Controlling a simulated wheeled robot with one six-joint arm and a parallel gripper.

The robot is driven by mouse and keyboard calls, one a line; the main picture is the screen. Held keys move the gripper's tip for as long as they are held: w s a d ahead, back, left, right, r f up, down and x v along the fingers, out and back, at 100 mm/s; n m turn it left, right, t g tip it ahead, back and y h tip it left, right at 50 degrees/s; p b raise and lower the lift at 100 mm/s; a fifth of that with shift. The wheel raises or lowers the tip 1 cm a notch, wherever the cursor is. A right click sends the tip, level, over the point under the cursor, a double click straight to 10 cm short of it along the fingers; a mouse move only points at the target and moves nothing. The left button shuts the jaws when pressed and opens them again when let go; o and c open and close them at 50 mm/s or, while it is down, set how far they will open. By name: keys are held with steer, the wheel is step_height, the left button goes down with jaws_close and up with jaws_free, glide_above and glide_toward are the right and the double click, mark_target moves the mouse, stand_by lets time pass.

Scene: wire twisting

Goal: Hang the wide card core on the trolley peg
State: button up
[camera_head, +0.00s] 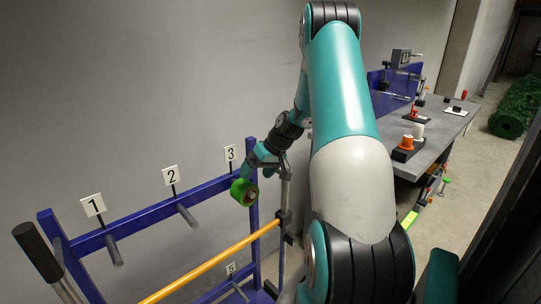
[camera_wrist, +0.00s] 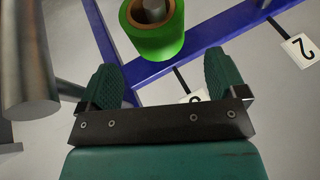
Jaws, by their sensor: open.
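A green roll with a wide brown card core (camera_head: 244,192) is at the number 3 place of the blue trolley rail (camera_head: 145,213). In the wrist view, the roll (camera_wrist: 155,40) is around a grey peg (camera_wrist: 153,10), whose end shows inside the core. My gripper (camera_wrist: 162,78) is open and empty, its two dark green fingers spread apart. The roll is just beyond the fingertips, not between them. In the head view, my gripper (camera_head: 258,168) is close behind the roll, and its fingers are hard to make out.
Two bare pegs stand under signs 1 (camera_head: 114,250) and 2 (camera_head: 186,214). An orange bar (camera_head: 210,262) crosses in front of the trolley. A thick grey post (camera_wrist: 28,70) is close on the left in the wrist view. A grey workbench (camera_head: 440,130) with spools stands at right.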

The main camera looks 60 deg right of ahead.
steer(key=v, duration=0.9)
steer(key=shift+b, duration=0.3)
steer(key=shift+w+a, duration=0.1)
stand_by(0.4)
steer(key=w+a+r+n+g+y, duration=0.1)
steer(key=a+r+n+g, duration=0.2)
steer(key=a, duration=1.1)
steer(key=w+a+r+n, duration=0.15)
steer(key=a+r, duration=0.25)
steer(key=a, duration=1)
steer(key=s+a+r+n+g, duration=0.1)
steer(key=s+a+n, duration=0.5)
steer(key=s+a, duration=1.1)
steer(key=shift+s+r+g, duration=0.35)
steer(key=shift+s+g, duration=0.35)
steer(key=shift+g, duration=0.1)
steer(key=shift+a, duration=0.1)
steer(key=shift+c, duration=0.2)
